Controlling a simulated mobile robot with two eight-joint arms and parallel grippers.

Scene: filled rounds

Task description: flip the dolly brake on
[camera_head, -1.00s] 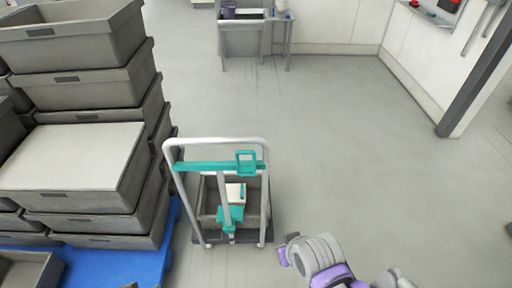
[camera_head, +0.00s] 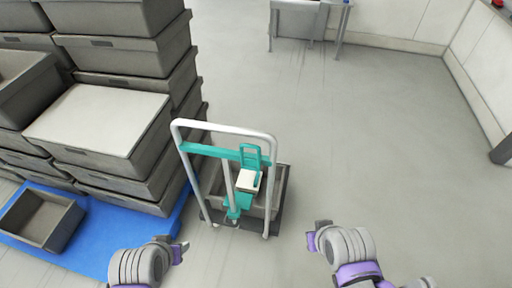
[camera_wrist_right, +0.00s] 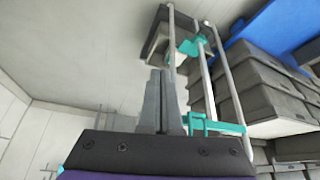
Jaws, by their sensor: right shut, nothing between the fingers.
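The dolly has a pale tubular handle frame (camera_head: 224,129) and stands upright on the floor with a grey crate (camera_head: 283,190) on its deck. A teal crossbar (camera_head: 208,150) spans the frame, with a teal loop (camera_head: 251,157) at its right end. A teal fitting (camera_head: 238,203) sits low by the crate; I cannot tell which teal part is the brake. My right gripper (camera_head: 314,239) is shut and empty, right of the dolly and apart from it. In the right wrist view the teal loop (camera_wrist_right: 197,122) shows beyond the fingers (camera_wrist_right: 161,105). My left gripper (camera_head: 182,250) is left of the dolly; its jaws are unclear.
Stacked grey crates (camera_head: 125,50) stand at the left on a blue pallet (camera_head: 95,245), close to the dolly. An open crate (camera_head: 45,220) lies at the pallet's front. A table (camera_head: 308,8) stands at the back. The floor right of the dolly is clear.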

